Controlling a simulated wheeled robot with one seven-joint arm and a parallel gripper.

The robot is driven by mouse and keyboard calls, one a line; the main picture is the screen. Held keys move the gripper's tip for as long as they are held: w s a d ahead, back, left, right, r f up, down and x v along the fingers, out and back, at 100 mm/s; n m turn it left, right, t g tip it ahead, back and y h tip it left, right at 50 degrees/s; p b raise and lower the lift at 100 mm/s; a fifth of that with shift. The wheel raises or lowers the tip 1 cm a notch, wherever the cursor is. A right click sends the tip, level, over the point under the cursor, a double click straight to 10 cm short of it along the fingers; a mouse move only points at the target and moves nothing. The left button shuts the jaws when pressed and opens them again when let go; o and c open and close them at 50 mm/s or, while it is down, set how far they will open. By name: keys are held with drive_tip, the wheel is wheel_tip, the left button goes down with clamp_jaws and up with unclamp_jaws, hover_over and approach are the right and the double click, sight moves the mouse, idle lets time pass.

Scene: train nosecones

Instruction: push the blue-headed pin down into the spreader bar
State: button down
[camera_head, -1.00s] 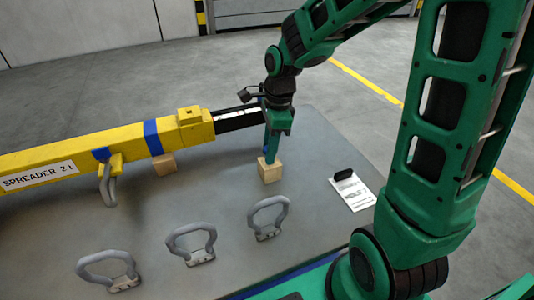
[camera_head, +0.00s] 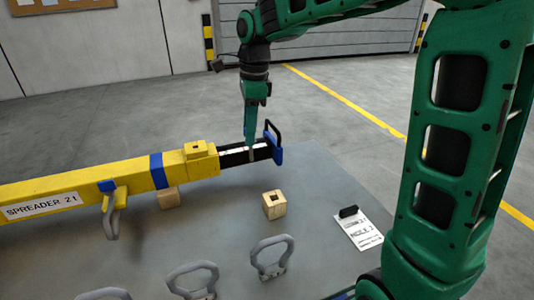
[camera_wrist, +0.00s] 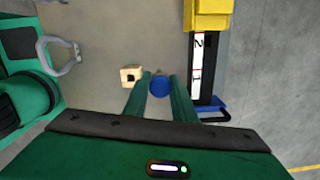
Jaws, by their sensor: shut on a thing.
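My gripper (camera_head: 250,122) is shut on the blue-headed pin (camera_head: 252,154). It points down with the pin's grey shaft hanging below the fingertips. In the wrist view the round blue head (camera_wrist: 160,86) shows between the fingers. The yellow spreader bar (camera_head: 130,177) lies across the left of the table, with a raised yellow collar (camera_head: 200,163) that has a dark hole on top. A black inner bar (camera_head: 234,158) with white scale marks sticks out of it. The pin overlaps this bar in the head view, but the wrist view shows it beside the bar, apart from it.
A wooden block (camera_head: 275,206) with an empty square hole stands on the grey table (camera_head: 230,230). Another block (camera_head: 169,198) sits under the spreader. A blue-and-black handle (camera_head: 273,143) ends the inner bar. Several grey shackles (camera_head: 272,258) and a paper card (camera_head: 358,232) lie nearer the front.

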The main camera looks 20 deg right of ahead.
drive_tip(key=w+a+r, duration=0.3)
drive_tip(key=w+a, duration=0.2)
drive_tip(key=a, duration=0.2)
drive_tip(key=w+a+r, duration=0.4)
drive_tip(key=w+a, duration=0.2)
drive_tip(key=a, duration=0.1)
drive_tip(key=shift+r, duration=0.25)
drive_tip(key=shift+f, duration=2.75)
wheel_tip(320, 180, down, 7)
idle(2.2)
drive_tip(key=c, duration=1.4)
unclamp_jaws()
drive_tip(key=shift+f, duration=0.1)
